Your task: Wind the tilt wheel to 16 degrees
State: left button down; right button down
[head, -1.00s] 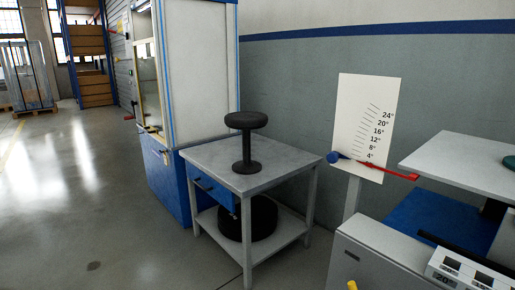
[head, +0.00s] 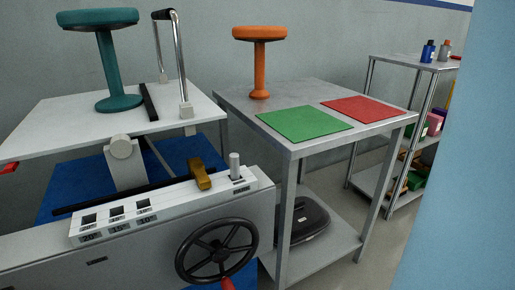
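The tilt wheel (head: 217,250) is a black spoked handwheel on the front face of the grey machine (head: 140,250). A red handle (head: 227,283) sits at its bottom rim. A white tilting plate (head: 45,122) above the machine carries a teal stool (head: 119,100) standing on it. The red pointer tip (head: 9,168) just shows at the left edge; the degree scale is outside the present view. Neither of my grippers is in view.
Slots marked 20°, 15° and 10° (head: 117,211) line the machine's top, with a brown-yellow knob (head: 200,174) and a grey pin (head: 235,166) beside them. A metal table (head: 300,93) at right bears an orange stool (head: 260,60), a green mat (head: 303,124) and a red mat (head: 363,108).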

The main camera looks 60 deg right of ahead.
aim_at(220, 252)
jog(key=z, duration=1.4)
